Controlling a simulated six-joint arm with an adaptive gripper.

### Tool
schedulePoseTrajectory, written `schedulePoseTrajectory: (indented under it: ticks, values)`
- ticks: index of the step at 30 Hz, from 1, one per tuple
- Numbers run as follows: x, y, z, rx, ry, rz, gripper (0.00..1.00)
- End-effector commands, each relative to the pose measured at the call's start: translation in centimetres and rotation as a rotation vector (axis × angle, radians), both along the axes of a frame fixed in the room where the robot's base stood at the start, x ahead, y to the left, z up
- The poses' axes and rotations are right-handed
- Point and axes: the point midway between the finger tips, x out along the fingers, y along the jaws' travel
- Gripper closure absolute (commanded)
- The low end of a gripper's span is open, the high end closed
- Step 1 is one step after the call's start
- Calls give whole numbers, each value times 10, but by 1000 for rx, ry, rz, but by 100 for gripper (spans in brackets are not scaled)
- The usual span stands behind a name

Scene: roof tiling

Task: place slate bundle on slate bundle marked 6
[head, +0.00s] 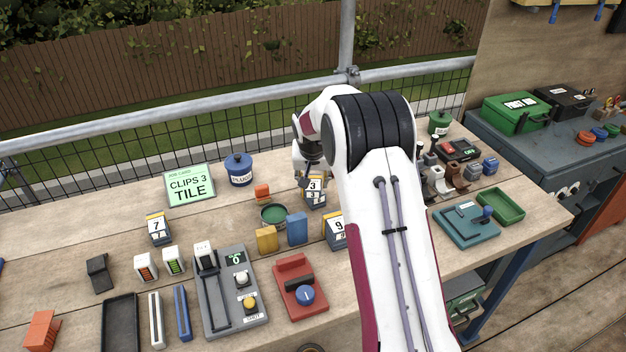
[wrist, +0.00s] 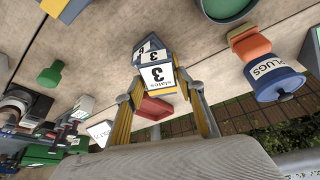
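A slate bundle marked 3 (head: 314,186) is at the middle of the bench in the head view, under my wrist. In the wrist view this bundle (wrist: 158,76) sits between the two yellow-sided fingers of my gripper (wrist: 162,82), which close on its sides. Whether the two bundles touch cannot be told. My gripper (head: 312,176) is partly hidden by my arm in the head view.
Slate bundles marked 7 (head: 158,227) and 9 (head: 336,229) stand left and right nearby. A green round dish (head: 273,215), yellow block (head: 267,239) and blue block (head: 297,229) are close in front.

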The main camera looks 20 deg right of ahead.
Motion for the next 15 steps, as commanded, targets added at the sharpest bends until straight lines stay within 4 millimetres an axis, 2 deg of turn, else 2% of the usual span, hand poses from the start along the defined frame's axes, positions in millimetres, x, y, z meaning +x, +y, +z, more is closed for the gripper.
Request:
schedulePoseTrajectory:
  ticks: [15]
  values:
    - [0,0,3,0,-1,0,49]
